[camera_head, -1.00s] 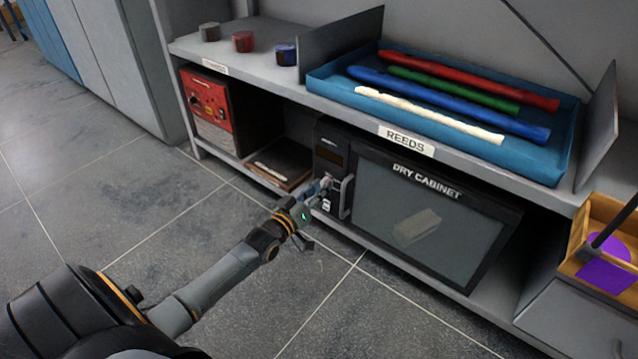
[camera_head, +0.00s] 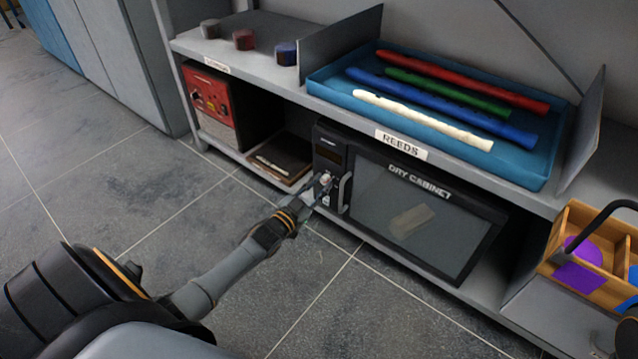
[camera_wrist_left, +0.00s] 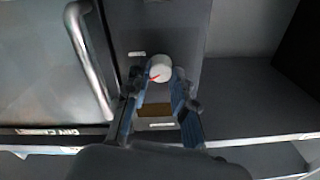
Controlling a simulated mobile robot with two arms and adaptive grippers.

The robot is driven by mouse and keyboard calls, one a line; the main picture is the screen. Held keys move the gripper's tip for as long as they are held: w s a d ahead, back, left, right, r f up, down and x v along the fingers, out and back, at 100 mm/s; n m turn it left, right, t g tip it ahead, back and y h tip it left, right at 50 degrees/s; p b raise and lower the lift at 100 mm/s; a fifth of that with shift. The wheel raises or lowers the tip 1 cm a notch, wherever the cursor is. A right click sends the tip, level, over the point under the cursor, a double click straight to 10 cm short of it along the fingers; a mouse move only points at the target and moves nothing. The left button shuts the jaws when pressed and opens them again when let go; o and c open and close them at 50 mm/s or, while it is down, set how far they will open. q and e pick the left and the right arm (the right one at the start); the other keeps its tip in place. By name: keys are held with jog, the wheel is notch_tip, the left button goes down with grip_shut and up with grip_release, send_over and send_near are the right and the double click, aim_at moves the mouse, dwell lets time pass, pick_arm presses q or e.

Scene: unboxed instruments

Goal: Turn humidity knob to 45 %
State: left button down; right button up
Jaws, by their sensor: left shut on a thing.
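The dry cabinet (camera_head: 420,205) stands on the lower shelf, with a black control panel on its left side and a glass door. The humidity knob (camera_wrist_left: 160,68) is white and round with a red pointer mark in the left wrist view. The red mark points to the lower left in that picture. My left gripper (camera_wrist_left: 160,76) has its blue fingers on both sides of the knob and is shut on it. In the head view my left gripper (camera_head: 322,186) is at the panel and mostly hides the knob. The scale around the knob is not readable.
The door handle (camera_wrist_left: 90,62) is a metal bar close beside the left gripper. A blue tray (camera_head: 330,88) with several coloured tubes lies on the shelf above. A red device (camera_head: 208,98) stands on the lower shelf to the left. A wooden box (camera_head: 557,232) is at the right.

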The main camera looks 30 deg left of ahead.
pick_arm(q)
jog(key=shift+m, duration=0.3)
jog(key=c, duration=1.1)
grip_release()
jog(key=shift+s, duration=0.1)
jog(key=s, duration=1.1)
jog(key=shift+s+a+f, duration=0.25)
jog(key=shift+s+a, duration=0.05)
jog(key=shift+s, duration=0.1)
